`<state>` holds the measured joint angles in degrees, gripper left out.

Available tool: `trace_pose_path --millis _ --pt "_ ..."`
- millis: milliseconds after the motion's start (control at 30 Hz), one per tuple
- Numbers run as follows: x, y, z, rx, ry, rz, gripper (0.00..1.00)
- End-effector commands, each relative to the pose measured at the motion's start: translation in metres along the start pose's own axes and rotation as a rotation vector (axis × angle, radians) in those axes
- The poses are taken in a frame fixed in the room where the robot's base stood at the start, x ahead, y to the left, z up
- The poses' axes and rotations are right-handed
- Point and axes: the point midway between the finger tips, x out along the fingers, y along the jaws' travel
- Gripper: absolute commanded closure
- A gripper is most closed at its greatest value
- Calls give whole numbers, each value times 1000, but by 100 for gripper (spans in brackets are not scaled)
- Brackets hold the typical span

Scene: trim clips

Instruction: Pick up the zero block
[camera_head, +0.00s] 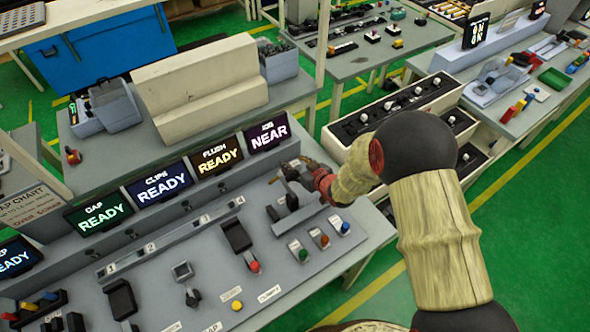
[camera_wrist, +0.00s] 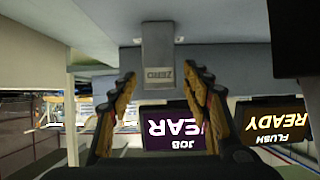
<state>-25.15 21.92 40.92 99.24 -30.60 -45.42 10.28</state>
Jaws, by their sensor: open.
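The zero block (camera_wrist: 158,62) is a small grey block with "ZERO" on its face, seen upside down at the top middle of the wrist view. My gripper (camera_wrist: 166,78) is open, with one finger on each side of the block's lower end in that picture. Gaps show between the fingers and the block, and I cannot tell how far ahead of the fingertips it is. In the head view my gripper (camera_head: 292,170) is over the right end of the grey bench, below the "JOB NEAR" screen. I cannot make out the zero block there.
The "JOB NEAR" screen (camera_head: 266,135) and "FLUSH READY" screen (camera_head: 216,155) stand behind the work area. Dark fixtures (camera_head: 290,207) stand close under my gripper. Red, green and blue buttons (camera_head: 324,240) are in front. A black clip fixture (camera_head: 237,236) is to the left.

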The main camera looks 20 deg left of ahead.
Motion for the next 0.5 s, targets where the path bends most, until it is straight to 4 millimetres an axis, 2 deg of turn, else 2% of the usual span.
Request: trace_pose_path --millis 200,500 --pt "0 0 0 0 0 0 52" --pt "0 0 0 0 0 1 69"
